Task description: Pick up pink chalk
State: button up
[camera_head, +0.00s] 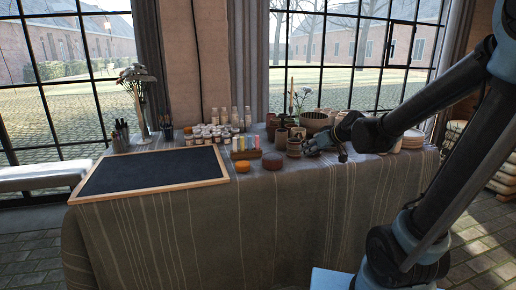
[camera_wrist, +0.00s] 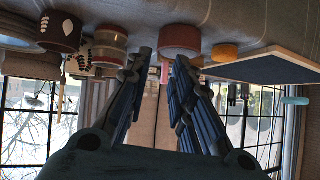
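A row of small coloured chalk sticks (camera_head: 244,144) stands in a wooden holder (camera_head: 246,155) on the table, behind the round sponges. The sticks are very small here, so I cannot surely single out the pink chalk. My gripper (camera_head: 322,147) is to the right of the chalk holder, beside the brown pots and apart from the chalk. In the wrist view, which looks upside down, the two fingers of my gripper (camera_wrist: 163,65) are spread with a gap between them and hold nothing. The chalk is not clearly visible there, being partly hidden behind the fingers and sponges.
A framed blackboard (camera_head: 150,171) lies on the left of the table. An orange sponge (camera_head: 243,166) and a red-brown sponge (camera_head: 272,160) lie in front of the holder. Small paint jars (camera_head: 207,134) stand behind. Brown pots (camera_head: 294,146) and a bowl (camera_head: 315,121) crowd near my gripper.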

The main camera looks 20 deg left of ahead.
jog(key=w+a+r+n+t+y, duration=0.1)
jog(key=w+a+y, duration=0.15)
jog(key=a, duration=0.35)
jog(key=w+a+r+n+y, duration=0.1)
jog(key=w+a, duration=0.3)
jog(key=a, duration=0.2)
send_near(258, 138)
jog(key=x, duration=0.3)
jog(key=shift+h, duration=0.25)
jog(key=shift+x, duration=2.9)
jog(key=shift+w+r, duration=0.1)
jog(key=shift+c, duration=0.3)
grip_shut()
